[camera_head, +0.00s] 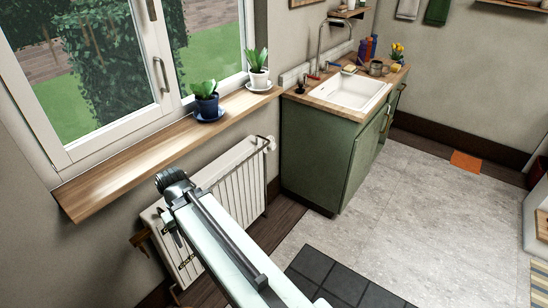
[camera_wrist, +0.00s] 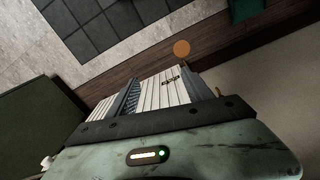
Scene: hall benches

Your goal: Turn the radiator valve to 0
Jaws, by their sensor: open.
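The white radiator (camera_head: 238,182) hangs on the wall below the window sill. A small pale valve knob (camera_head: 270,143) sits at its upper right end, beside the green cabinet; its numbers are too small to read. My gripper (camera_head: 172,180) is above the radiator's left part, well left of the valve and apart from it. In the wrist view my gripper (camera_wrist: 160,88) is open, with the radiator's ribbed white front (camera_wrist: 165,91) showing between and past its dark fingers. A small white thing (camera_wrist: 47,161) at the lower left there may be the valve; I cannot tell.
The wooden sill (camera_head: 150,162) juts out above the radiator, with a blue pot (camera_head: 207,106) and a white pot (camera_head: 259,78) on it. The green cabinet (camera_head: 318,158) stands close right of the valve. A dark mat (camera_head: 330,278) lies on the open floor in front.

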